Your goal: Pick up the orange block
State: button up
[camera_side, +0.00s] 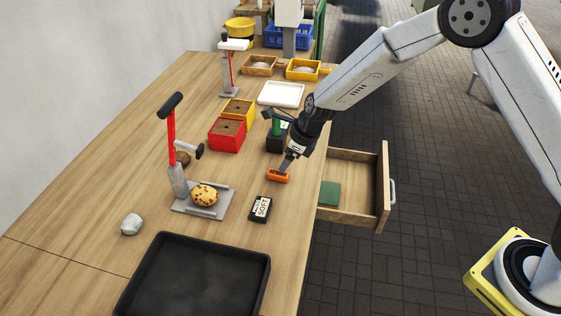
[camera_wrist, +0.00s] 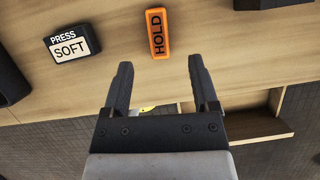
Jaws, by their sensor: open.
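The orange block (camera_side: 277,176) lies on the wooden table near its right edge in the side view. In the wrist view the orange block (camera_wrist: 158,34) shows a dark label reading HOLD and lies ahead of the fingertips, roughly between their lines. My gripper (camera_side: 284,166) is close to the block, just above and behind it in the side view; whether it touches cannot be told there. In the wrist view my gripper (camera_wrist: 160,66) has its two dark fingers spread apart with nothing between them.
A black block (camera_side: 261,209) labelled SOFT lies nearby. An open drawer (camera_side: 353,188) juts out at the table's right edge. A potato (camera_side: 205,195) sits on a press with a red lever (camera_side: 172,135). A black tray (camera_side: 158,262) lies in front. Red (camera_side: 227,134) and yellow boxes stand behind.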

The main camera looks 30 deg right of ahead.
aim_at(278, 173)
jog(key=shift+w+a+f, duration=0.15)
jog(key=shift+f, duration=0.3)
jog(key=shift+f, duration=0.1)
jog(key=shift+x, duration=2.5)
jog(key=shift+a, duration=0.1)
grip_shut()
